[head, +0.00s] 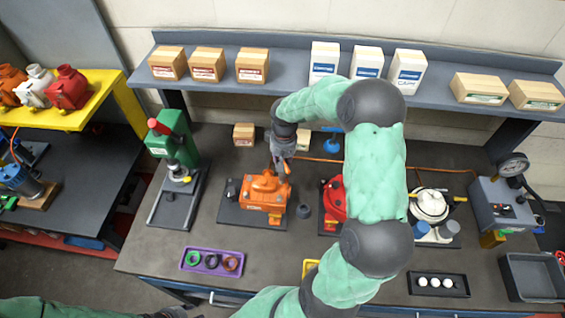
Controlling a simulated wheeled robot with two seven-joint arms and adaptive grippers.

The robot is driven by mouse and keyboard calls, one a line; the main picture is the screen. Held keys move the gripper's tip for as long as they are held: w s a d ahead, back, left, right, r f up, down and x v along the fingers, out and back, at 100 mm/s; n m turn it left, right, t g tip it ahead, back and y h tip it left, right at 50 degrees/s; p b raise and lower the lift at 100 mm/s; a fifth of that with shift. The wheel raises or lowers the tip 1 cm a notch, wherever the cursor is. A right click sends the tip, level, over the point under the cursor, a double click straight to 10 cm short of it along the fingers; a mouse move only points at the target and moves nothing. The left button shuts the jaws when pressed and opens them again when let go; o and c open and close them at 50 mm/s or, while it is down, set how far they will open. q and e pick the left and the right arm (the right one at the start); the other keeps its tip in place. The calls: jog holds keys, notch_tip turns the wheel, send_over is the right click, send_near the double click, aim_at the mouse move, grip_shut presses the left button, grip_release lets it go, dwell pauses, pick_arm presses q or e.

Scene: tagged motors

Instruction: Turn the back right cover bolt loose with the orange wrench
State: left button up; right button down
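An orange motor (262,193) stands on a dark base plate in the middle of the bench. My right gripper (282,164) points down at the motor's back right corner, close to or touching it. Its fingers are small and partly hidden, so I cannot tell whether they are shut on something. I cannot clearly make out the orange wrench or the back right cover bolt there. My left gripper (172,313) is at the bottom edge, away from the motor and partly cut off; its fingers cannot be made out.
A green press (176,146) stands left of the motor. A red motor (334,198) is partly behind my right arm. A purple tray (212,262) with rings lies in front. A thin orange line (430,169) crosses the back of the bench below a shelf (290,85) of boxes.

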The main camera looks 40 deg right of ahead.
jog(key=shift+f, duration=0.1)
jog(key=shift+f+b, duration=0.9)
jog(key=shift+f, duration=0.25)
